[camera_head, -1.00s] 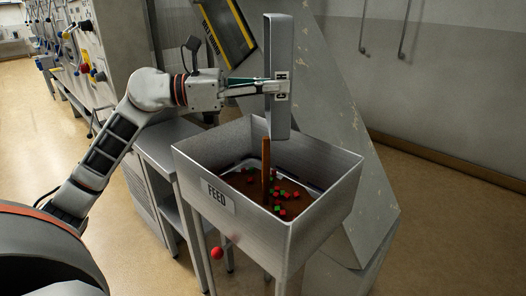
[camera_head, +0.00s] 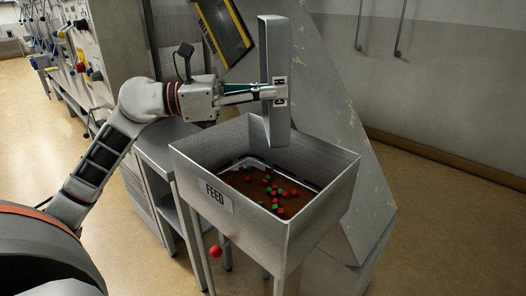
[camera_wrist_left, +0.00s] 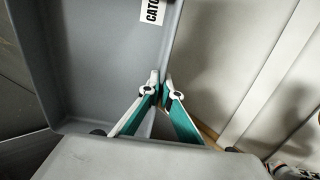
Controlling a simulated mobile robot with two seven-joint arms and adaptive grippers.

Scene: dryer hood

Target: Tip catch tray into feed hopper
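The grey catch tray (camera_head: 275,55) stands on end, tipped steeply above the feed hopper (camera_head: 255,220) in the head view. Its lower end hangs just over the hopper's opening. My left gripper (camera_head: 270,92) is shut on the tray's edge near its label. In the left wrist view the gripper's fingertips (camera_wrist_left: 160,84) pinch the wall of the tray (camera_wrist_left: 95,50), and the visible inside of the tray looks bare. Brown material with red and green cubes (camera_head: 275,193) lies inside the hopper. My right gripper is out of view.
A grey side table (camera_head: 165,140) stands left of the hopper. A slanted grey metal housing (camera_head: 340,130) rises right behind it. A red ball knob (camera_head: 215,251) sits below the hopper's front. Open floor lies to the right.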

